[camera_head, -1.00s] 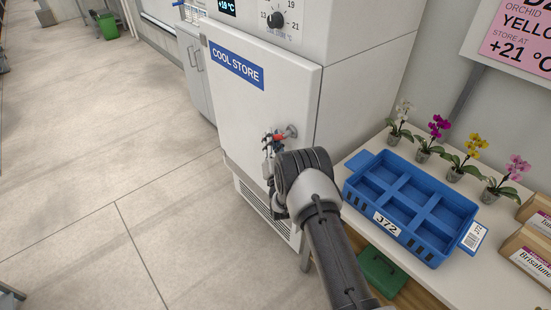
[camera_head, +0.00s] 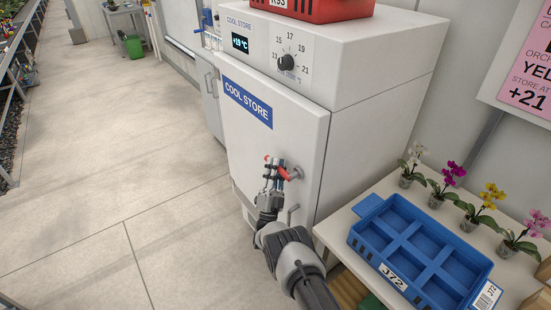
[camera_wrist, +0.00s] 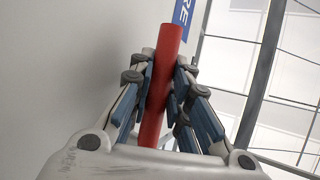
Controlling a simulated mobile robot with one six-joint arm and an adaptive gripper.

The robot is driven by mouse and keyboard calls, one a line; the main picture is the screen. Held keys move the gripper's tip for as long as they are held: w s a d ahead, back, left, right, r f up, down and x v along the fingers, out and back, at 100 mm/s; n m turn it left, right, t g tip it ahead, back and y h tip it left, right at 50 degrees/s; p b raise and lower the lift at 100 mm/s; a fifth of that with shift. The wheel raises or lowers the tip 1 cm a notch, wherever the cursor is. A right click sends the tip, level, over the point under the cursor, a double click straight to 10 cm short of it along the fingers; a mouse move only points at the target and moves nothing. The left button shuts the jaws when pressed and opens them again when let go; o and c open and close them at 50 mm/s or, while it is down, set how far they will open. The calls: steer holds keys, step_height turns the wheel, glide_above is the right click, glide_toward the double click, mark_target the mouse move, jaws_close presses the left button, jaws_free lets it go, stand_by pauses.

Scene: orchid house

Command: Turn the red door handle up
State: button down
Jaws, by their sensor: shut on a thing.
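The cool store (camera_head: 265,140) is a white cabinet with a closed-looking door and a blue label. Its red door handle (camera_head: 284,172) sits on the door's right side, low down, on a grey round mount. My gripper (camera_head: 274,170) is at the handle in the head view and partly covers it. In the wrist view the red handle (camera_wrist: 170,50) runs between the two fingers of my gripper (camera_wrist: 163,95). The blue finger pads lie against both sides of it. The handle's lower part is hidden behind my gripper's body in the wrist view.
A dial (camera_head: 286,62) and a display sit above the door. A red crate (camera_head: 320,8) stands on top. At right, a white bench holds a blue crate (camera_head: 420,255) and several potted orchids (camera_head: 483,205). The floor (camera_head: 110,170) at left is clear.

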steer(key=shift+r+h, duration=0.15)
steer(key=shift+h, duration=0.15)
steer(key=c, duration=1.8)
jaws_free()
